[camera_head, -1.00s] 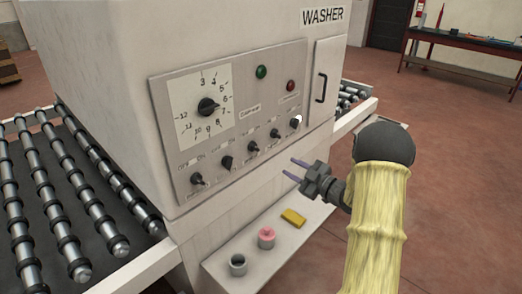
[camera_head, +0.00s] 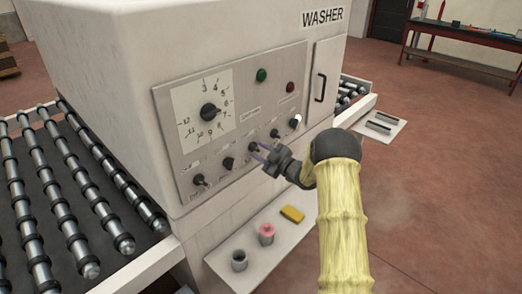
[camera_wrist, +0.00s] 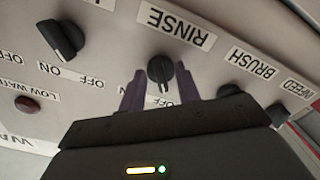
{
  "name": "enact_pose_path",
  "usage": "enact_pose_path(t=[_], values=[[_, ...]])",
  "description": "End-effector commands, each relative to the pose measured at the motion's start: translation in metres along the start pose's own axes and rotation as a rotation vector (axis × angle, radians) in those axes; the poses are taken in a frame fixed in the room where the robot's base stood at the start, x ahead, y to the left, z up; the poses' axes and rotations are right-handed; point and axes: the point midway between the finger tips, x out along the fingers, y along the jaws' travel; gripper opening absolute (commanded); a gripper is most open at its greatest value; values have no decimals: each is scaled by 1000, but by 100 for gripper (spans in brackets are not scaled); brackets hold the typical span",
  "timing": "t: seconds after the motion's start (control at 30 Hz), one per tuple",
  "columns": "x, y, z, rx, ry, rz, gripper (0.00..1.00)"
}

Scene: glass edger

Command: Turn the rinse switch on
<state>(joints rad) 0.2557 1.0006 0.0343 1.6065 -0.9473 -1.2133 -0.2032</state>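The rinse switch (camera_wrist: 160,70) is a black rotary knob under an upside-down RINSE label (camera_wrist: 178,25) in the wrist view. In the head view it is the middle knob (camera_head: 252,147) in the lower row of the washer panel. My gripper (camera_wrist: 160,88) is open, with one purple finger to each side of the knob and a visible gap on both sides. In the head view my gripper (camera_head: 259,152) is at the panel, partly covering that knob. The ON/OFF marking by the knob is partly hidden, and I cannot tell its setting for sure.
The brush knob (camera_wrist: 230,91) is close on the right in the wrist view, another knob (camera_wrist: 64,40) on the left. A dial (camera_head: 210,111) is above the row. A ledge (camera_head: 262,262) with a yellow block (camera_head: 292,214) and pink-topped container (camera_head: 266,234) lies below.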

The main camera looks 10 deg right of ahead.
Motion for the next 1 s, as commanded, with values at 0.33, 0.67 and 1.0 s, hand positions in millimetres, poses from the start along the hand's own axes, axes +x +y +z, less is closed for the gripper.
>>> enact_pose_path(t=[0.33, 0.67, 1.0], values=[[0, 0, 0, 0, 0, 0, 5], [0, 0, 0, 9, 1, 0, 0], [0, -1, 0, 125, 2, 0, 0]])
